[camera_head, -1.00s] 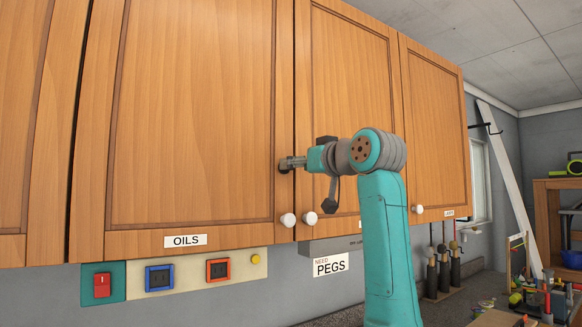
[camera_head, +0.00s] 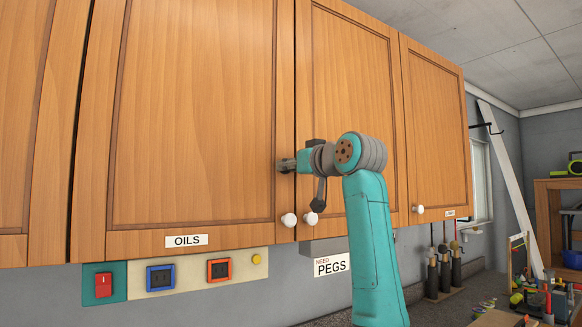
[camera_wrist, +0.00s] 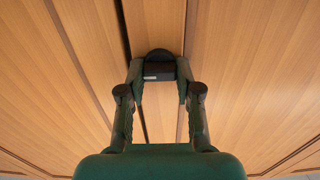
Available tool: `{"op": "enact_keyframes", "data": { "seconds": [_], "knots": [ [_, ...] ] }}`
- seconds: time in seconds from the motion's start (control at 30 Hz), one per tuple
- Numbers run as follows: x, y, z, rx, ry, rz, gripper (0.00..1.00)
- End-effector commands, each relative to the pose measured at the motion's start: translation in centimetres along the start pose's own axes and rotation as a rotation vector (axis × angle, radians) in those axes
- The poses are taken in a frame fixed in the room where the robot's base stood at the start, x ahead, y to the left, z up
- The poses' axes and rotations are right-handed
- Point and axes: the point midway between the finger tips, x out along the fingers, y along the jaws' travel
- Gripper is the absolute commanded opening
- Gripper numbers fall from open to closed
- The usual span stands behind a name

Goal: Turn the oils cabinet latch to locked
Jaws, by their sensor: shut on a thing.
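The oils cabinet door (camera_head: 195,110) is closed, a wooden panel with the OILS label (camera_head: 186,241) on its lower edge and a white knob (camera_head: 289,220) at its lower right corner. My gripper (camera_head: 284,166) is at the right edge of this door, beside the seam with the neighbouring door. In the wrist view the small black latch (camera_wrist: 159,67) with a pale mark sits between the two fingertips of my gripper (camera_wrist: 160,74), which are shut on it. The latch is mostly hidden by my gripper in the head view. I cannot tell its exact turn from these frames.
The neighbouring door (camera_head: 350,100) and its white knob (camera_head: 311,218) are right beside my gripper. Below hang a PEGS sign (camera_head: 332,265) and a panel of switches, one red (camera_head: 103,285). Tools and a bench stand at the lower right.

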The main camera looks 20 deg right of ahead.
Motion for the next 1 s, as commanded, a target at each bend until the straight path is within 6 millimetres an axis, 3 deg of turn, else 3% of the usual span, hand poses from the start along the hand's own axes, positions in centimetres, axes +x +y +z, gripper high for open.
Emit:
{"op": "enact_keyframes", "data": {
  "seconds": [0.43,1.0],
  "knots": [
    [0.01,-0.06,0.01,-0.138,0.000,0.000,0.00],
    [0.00,-0.23,0.08,-0.660,0.000,0.000,0.00]
  ]
}}
